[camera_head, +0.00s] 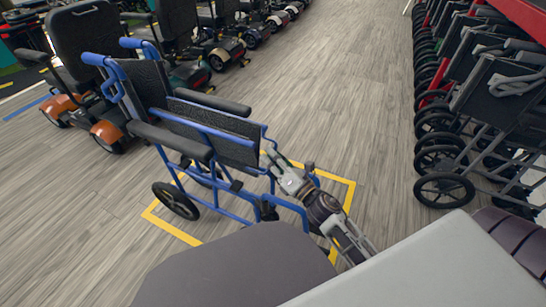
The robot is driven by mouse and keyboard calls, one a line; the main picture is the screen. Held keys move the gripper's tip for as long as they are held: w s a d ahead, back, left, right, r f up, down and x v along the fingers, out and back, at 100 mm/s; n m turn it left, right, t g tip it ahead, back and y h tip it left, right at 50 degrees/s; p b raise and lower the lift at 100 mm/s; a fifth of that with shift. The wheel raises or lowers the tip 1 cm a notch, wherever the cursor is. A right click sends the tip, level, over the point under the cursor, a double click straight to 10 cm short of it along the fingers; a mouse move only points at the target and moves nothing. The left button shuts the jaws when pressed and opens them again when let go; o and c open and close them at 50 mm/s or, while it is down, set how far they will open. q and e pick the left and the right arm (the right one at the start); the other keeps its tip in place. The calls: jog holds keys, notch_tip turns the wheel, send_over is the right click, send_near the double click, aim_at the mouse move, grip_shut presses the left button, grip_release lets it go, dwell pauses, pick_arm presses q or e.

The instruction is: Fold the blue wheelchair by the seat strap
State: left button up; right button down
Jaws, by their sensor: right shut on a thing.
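The blue wheelchair (221,203) stands upright in the middle of the view, its blue push handles toward the upper left. Its black backrest (147,84), two black armrests (171,139) and dark seat (225,150) show. My right gripper (274,160) reaches in from the lower right to the seat's edge, at the wheelchair's near right side. It is shut on the seat strap, which is too small and covered by the fingers to make out. My left gripper is not in view.
A yellow floor outline (336,179) surrounds the wheelchair. Mobility scooters (85,45) stand in a row at upper left and along the back. Folded wheelchairs (480,110) line the right side by a red rack (522,14). The wooden floor between the rows is clear.

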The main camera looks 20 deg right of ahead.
jog(key=shift+s+a+f, duration=0.2)
jog(key=shift+a, duration=0.2)
jog(key=c, duration=1.8)
grip_release()
jog(key=shift+c, duration=0.2)
jog(key=o, duration=0.5)
jog(key=shift+s+r, duration=0.15)
jog(key=shift+r, duration=0.05)
jog(key=shift+c, duration=0.2)
jog(key=shift+d, duration=0.1)
jog(key=v, duration=1.1)
jog(key=shift+s, duration=0.4)
jog(key=shift+d+f, duration=0.1)
jog(key=shift+d, duration=0.05)
